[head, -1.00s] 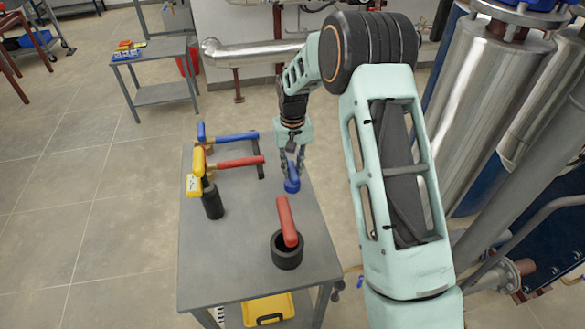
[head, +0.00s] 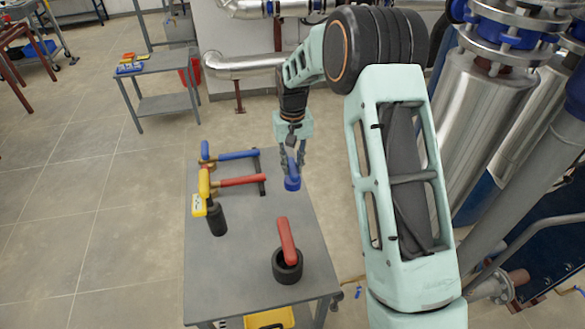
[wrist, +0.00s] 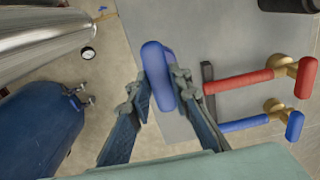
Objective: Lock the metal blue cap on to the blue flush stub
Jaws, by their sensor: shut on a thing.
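The blue cap (head: 292,183) is at the right edge of the grey table in the head view. My gripper (head: 292,166) points down and is shut on it. In the wrist view the blue cap (wrist: 158,75) shows as a long rounded blue piece between the two fingers of my gripper (wrist: 160,98). Whether the cap touches the table top or hangs just above it I cannot tell. I cannot make out the blue flush stub in these frames.
Steel tanks and pipes (head: 485,110) stand at the right.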

